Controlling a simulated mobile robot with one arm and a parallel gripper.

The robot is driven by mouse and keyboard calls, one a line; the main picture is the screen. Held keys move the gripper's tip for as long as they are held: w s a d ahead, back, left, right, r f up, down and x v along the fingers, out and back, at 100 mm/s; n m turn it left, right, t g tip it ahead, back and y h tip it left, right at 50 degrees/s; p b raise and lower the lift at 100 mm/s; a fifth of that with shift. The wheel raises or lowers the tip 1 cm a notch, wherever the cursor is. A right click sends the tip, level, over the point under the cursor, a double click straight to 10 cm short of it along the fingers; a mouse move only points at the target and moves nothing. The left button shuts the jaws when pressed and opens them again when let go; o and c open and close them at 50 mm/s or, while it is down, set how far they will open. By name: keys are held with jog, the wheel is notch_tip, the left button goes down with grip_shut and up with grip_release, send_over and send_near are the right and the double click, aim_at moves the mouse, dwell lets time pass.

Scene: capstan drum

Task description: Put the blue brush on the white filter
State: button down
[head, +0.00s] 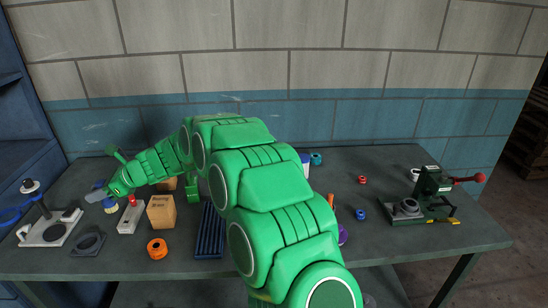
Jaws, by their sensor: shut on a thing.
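My gripper (98,193) is at the left end of the table, at the tip of my green arm. It is small in view and partly hidden by the arm. It is shut on a small blue piece with pale yellow bristles, which looks like the blue brush (110,206), just below the jaws. I cannot tell whether the brush touches anything beneath it. I cannot surely pick out the white filter. A pale block with a red top (130,216) stands right of the brush, and a white and blue cylinder (305,162) shows behind my arm.
A white-based stand with a post (50,228) and a dark plate (87,244) are at the left. A cardboard box (161,212), an orange ring (157,249) and a dark blue ribbed tray (209,232) lie nearer the middle. A green machine (430,195) stands at the right.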

jog(key=w+d+r+m+t, duration=0.2)
jog(key=w+d, duration=0.3)
jog(key=d, duration=0.4)
jog(key=w+d+r+m+t, duration=0.15)
jog(key=w+d, duration=0.25)
jog(key=d, duration=0.6)
jog(key=w+d+r+m+t, duration=0.1)
jog(key=w+d+r+t, duration=0.1)
jog(key=w+d, duration=0.5)
jog(key=s+d+r+m+t+h, duration=0.1)
jog(key=d+r+m+t+h, duration=0.15)
jog(key=d, duration=1.55)
jog(key=d+r+m+t+h, duration=0.1)
jog(key=d+r+m+t, duration=0.15)
jog(key=d, duration=1.45)
send_over(300, 155)
jog(key=shift+f, duration=4.7)
jog(key=shift+s+a+f, duration=0.1)
jog(key=shift+f, duration=1.35)
jog(key=shift+f, duration=0.1)
